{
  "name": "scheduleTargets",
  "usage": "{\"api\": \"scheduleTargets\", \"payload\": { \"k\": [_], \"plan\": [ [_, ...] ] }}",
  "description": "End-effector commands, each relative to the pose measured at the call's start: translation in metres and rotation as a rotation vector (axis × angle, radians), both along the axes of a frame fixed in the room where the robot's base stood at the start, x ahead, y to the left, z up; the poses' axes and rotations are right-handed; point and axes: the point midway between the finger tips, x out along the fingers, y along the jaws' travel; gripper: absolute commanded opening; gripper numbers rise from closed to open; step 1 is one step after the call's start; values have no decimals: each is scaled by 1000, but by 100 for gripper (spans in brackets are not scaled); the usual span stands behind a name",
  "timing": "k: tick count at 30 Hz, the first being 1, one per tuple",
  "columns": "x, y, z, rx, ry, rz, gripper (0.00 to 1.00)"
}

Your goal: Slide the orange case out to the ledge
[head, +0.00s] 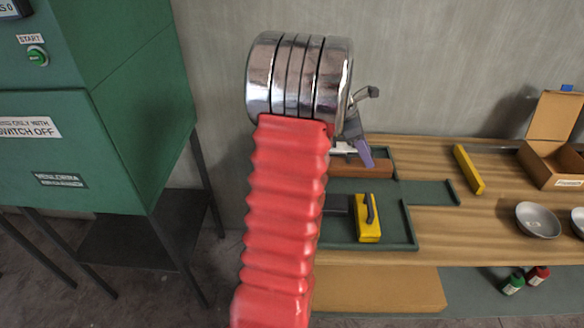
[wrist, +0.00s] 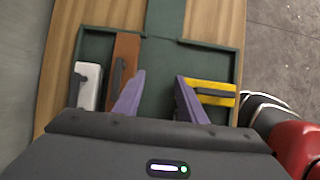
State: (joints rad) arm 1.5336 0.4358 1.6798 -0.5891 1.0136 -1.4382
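The orange case, a brown-orange block with a dark handle, lies in a green tray (head: 412,235). It shows in the head view (head: 368,171) and in the wrist view (wrist: 127,50). My gripper (wrist: 160,77) is open above the tray, its purple fingers spread over bare green floor. The left finger overlaps the case's near part in the wrist view; I cannot tell if they touch. In the head view my gripper (head: 365,154) is seen edge-on over the case, partly hiding it. A flat green strip (head: 437,192) extends from the tray's opening; it may be the ledge.
In the tray, a white case (wrist: 89,86) lies beside the orange one and a yellow case (head: 368,233) lies across a gap. A yellow bar (head: 468,169), a cardboard box (head: 553,169) and a grey bowl (head: 538,220) stand further right. The green strip is clear.

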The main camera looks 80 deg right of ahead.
Motion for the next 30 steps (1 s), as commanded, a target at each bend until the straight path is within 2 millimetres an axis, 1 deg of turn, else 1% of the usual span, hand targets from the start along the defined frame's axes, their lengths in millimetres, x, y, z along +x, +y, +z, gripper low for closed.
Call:
{"api": "scheduleTargets", "payload": {
  "k": [1,30],
  "plan": [
    [7,1,0,1,0,3,38],
    [127,28,0,0,0,4,38]
  ]
}}
